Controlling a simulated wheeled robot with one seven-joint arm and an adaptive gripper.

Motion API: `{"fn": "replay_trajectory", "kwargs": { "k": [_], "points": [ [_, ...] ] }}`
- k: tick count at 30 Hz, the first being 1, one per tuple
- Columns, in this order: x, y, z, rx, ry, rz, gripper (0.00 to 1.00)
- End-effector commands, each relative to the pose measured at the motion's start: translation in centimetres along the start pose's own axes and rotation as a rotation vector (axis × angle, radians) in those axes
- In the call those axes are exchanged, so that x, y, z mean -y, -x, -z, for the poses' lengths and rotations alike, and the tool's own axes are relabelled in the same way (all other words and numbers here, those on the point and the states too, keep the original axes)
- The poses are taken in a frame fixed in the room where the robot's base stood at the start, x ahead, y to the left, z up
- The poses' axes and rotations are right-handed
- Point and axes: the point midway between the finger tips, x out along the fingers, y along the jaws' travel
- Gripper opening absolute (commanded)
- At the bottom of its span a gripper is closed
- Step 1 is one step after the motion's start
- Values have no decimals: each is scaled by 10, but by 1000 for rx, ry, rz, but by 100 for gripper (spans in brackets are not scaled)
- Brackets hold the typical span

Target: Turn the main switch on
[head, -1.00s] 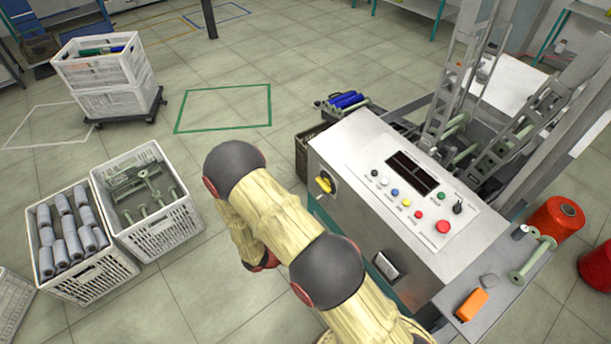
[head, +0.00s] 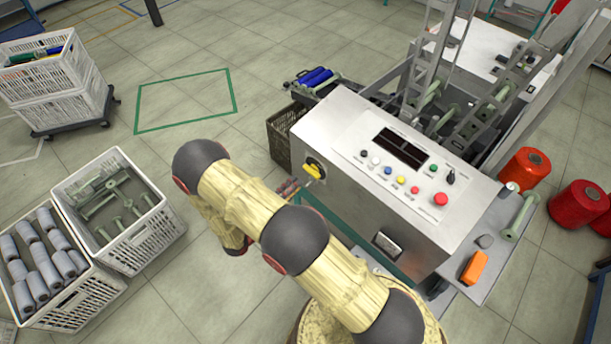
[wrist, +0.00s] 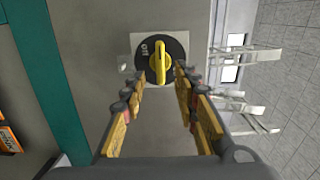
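The main switch (head: 312,171) is a yellow rotary knob on the left end face of the grey machine cabinet (head: 345,215). In the wrist view the yellow knob (wrist: 158,62) stands lengthwise up the picture on a round black plate, with small white lettering, seemingly "OFF", to its left. My gripper (wrist: 159,78) is open and empty, its fingertips to either side of the knob. I cannot tell whether they reach past its face.
The sloped panel carries a dark display (head: 400,150), coloured buttons and a red mushroom button (head: 440,199). An orange object (head: 474,267) lies on the side shelf. Crates of bobbins (head: 130,215) stand on the floor left. A dark crate (head: 282,135) sits behind the cabinet's corner.

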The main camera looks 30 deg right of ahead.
Motion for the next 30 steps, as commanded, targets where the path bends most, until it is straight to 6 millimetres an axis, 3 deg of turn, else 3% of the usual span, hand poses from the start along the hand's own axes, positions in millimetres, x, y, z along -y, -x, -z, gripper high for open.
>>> {"fn": "replay_trajectory", "kwargs": {
  "k": [6,13,24,30],
  "points": [
    [0,-35,2,-7,-1,0,30],
    [0,-62,2,-5,-2,0,30],
    [0,-68,1,-2,-3,0,30],
    [0,-68,1,-2,-3,0,20]
  ]
}}
